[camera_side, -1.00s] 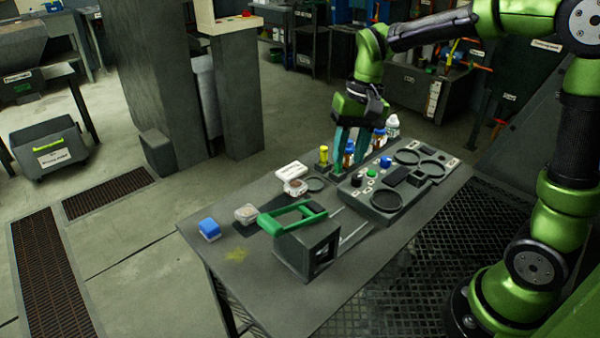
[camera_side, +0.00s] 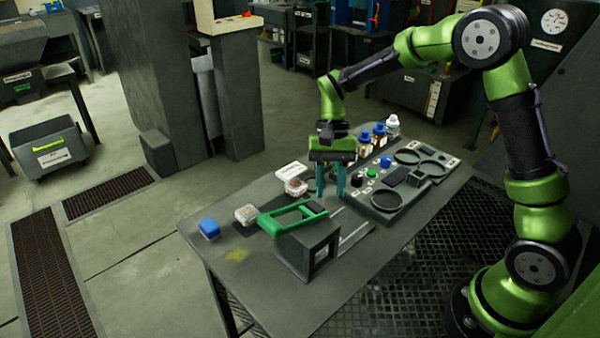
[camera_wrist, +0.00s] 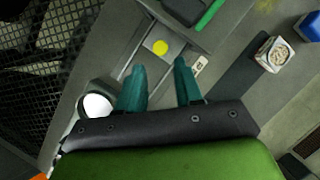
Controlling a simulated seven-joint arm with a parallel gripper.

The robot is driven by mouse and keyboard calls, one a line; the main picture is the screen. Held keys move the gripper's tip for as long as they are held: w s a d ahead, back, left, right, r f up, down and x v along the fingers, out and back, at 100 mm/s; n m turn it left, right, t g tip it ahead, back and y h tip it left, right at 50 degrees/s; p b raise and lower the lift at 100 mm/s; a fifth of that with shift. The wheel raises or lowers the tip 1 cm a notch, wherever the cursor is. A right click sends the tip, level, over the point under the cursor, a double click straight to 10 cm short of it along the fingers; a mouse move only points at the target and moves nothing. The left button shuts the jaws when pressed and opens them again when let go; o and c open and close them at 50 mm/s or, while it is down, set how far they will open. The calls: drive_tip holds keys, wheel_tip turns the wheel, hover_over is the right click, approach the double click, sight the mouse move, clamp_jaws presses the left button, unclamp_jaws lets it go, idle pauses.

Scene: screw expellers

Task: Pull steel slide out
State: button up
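In the side view, two thin pale steel bars (camera_side: 356,238) run out from the dark box (camera_side: 308,247), which has a green handle frame (camera_side: 292,216) behind it. I take the bars to be part of the steel slide. In the wrist view, a grey strip with a yellow disc (camera_wrist: 160,47) lies beyond my fingertips, near the green-edged box part (camera_wrist: 208,14). My gripper (camera_side: 330,196) points down over the table, behind the bars. Its two teal fingers are apart, with nothing visible between them (camera_wrist: 159,65). Contact with the slide cannot be told.
A grey panel (camera_side: 384,214) with round recesses lies right of the gripper. Blue-capped bottles (camera_side: 379,135) stand behind it. The table's front left is clear.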

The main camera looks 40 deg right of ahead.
drive_tip(key=x, duration=0.7)
drive_tip(key=shift+s+a+f, duration=0.1)
drive_tip(key=shift+f, duration=0.2)
drive_tip(key=shift+c, duration=0.4)
clamp_jaws()
